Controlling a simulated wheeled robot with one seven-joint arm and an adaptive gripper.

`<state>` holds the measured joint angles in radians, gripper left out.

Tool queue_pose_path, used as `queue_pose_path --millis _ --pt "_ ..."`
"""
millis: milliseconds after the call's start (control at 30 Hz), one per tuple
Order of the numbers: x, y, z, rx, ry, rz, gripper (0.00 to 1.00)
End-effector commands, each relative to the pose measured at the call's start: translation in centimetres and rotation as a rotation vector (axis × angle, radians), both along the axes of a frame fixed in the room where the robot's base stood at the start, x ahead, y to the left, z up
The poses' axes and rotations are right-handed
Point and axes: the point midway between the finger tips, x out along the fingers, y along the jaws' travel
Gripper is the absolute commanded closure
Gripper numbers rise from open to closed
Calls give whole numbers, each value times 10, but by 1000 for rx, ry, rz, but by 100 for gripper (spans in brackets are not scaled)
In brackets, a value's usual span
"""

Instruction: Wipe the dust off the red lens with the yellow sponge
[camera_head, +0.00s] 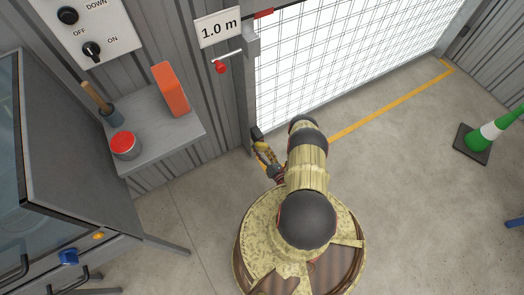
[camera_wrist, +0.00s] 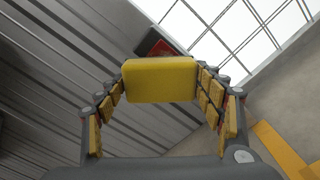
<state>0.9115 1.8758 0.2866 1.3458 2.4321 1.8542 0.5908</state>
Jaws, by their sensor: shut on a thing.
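My gripper (camera_head: 263,150) is small in the head view, beside the gate post and low in front of the wall. In the wrist view its fingers (camera_wrist: 160,83) are shut on a yellow sponge (camera_wrist: 160,78), one on each side of the block. A dark-framed red panel (camera_wrist: 157,43) shows just behind the sponge's top edge, partly hidden by it. It may be the red lens; any dust on it cannot be made out. The gap between sponge and panel cannot be judged.
A lever with a red knob (camera_head: 220,67) juts out beside the mesh gate (camera_head: 330,50). A cone (camera_head: 489,136) stands right; open floor lies between.

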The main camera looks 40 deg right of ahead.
Motion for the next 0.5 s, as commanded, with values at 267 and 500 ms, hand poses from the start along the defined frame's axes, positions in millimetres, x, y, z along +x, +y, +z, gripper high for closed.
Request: queue_pose_path --millis 267,500 --pt "4 -1 0 1 -1 1 53" --pt "-1 -18 1 -1 -3 -3 53"
